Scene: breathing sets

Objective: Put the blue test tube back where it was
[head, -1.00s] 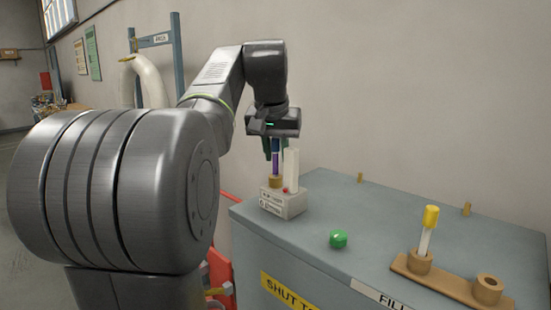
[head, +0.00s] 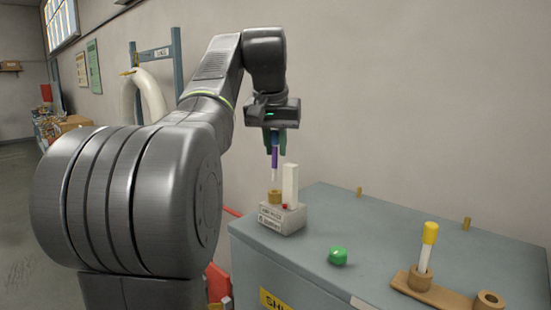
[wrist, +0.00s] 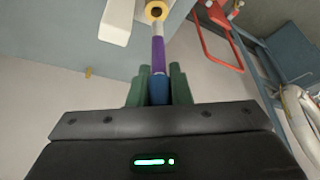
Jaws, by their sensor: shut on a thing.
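My gripper (head: 275,138) is shut on the blue test tube (head: 274,160), holding it upright by its blue cap. The tube has a purple band and a pale lower end. It hangs just above a tan ring holder (head: 274,196) on the white block device (head: 282,217); whether its tip is clear of the ring is hard to tell. In the wrist view the tube (wrist: 158,55) runs from between the green fingers (wrist: 158,88) toward the tan ring (wrist: 156,11). A wooden rack (head: 447,300) at the right has a yellow-capped tube (head: 427,247) in one holder and an empty holder (head: 488,302).
A white upright post (head: 290,184) stands on the block close to the right of the ring. A green round cap (head: 338,256) lies on the grey cabinet top (head: 380,250). Two small wooden pegs stand along its back edge. The cabinet top's middle is mostly clear.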

